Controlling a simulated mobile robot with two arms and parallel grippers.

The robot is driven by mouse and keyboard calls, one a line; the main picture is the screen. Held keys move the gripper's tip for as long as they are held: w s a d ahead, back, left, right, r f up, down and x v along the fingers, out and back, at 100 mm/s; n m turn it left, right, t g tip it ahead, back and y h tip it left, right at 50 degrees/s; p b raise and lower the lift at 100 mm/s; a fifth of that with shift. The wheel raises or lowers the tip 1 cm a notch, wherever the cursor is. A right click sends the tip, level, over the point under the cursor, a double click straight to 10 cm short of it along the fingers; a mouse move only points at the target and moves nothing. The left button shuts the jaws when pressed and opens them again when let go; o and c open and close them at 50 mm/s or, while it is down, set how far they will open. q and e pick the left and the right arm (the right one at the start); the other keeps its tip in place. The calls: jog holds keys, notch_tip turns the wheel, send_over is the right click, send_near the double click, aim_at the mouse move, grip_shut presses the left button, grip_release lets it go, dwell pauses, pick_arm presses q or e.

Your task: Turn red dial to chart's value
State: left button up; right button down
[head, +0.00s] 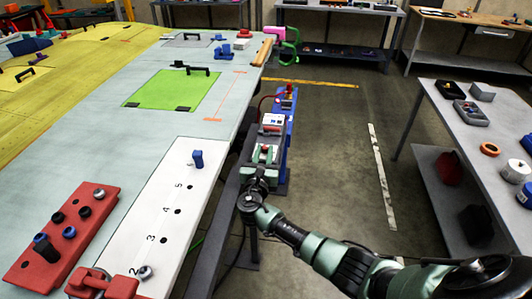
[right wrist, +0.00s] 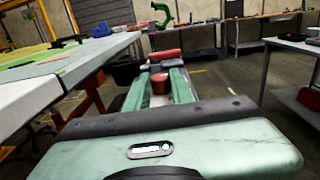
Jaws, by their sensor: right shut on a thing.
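My right gripper (head: 264,153) reaches in from the lower right over a narrow stand beside the wing table. In the right wrist view its two green fingers (right wrist: 160,84) are shut around the red dial (right wrist: 161,82), one on each side. The dial shows only as a small red patch between the fingers in the head view (head: 265,148). Its scale and pointer are hidden or too small to read. A white panel with small red and dark marks (head: 273,120) stands just beyond the gripper; I cannot read any value on it. My left gripper is not in view.
The wing panel (head: 130,130) with a green plate (head: 178,89) lies left of the stand. A red block with holes (head: 62,235) lies at lower left. A grey side table (head: 455,120) with loose parts stands right. Floor between is clear.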

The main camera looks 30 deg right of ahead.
jog(key=shift+w+a+m+g+h+b, duration=0.2)
jog(key=shift+m+g+h+b, duration=0.3)
jog(key=shift+m+g+h, duration=0.35)
jog(key=shift+h, duration=0.35)
jog(key=c, duration=1.2)
grip_release()
jog(key=b+v, duration=0.1)
jog(key=v, duration=0.6)
jog(key=shift+s+a, duration=0.25)
jog(key=shift+s, duration=0.05)
jog(key=shift+r, duration=0.1)
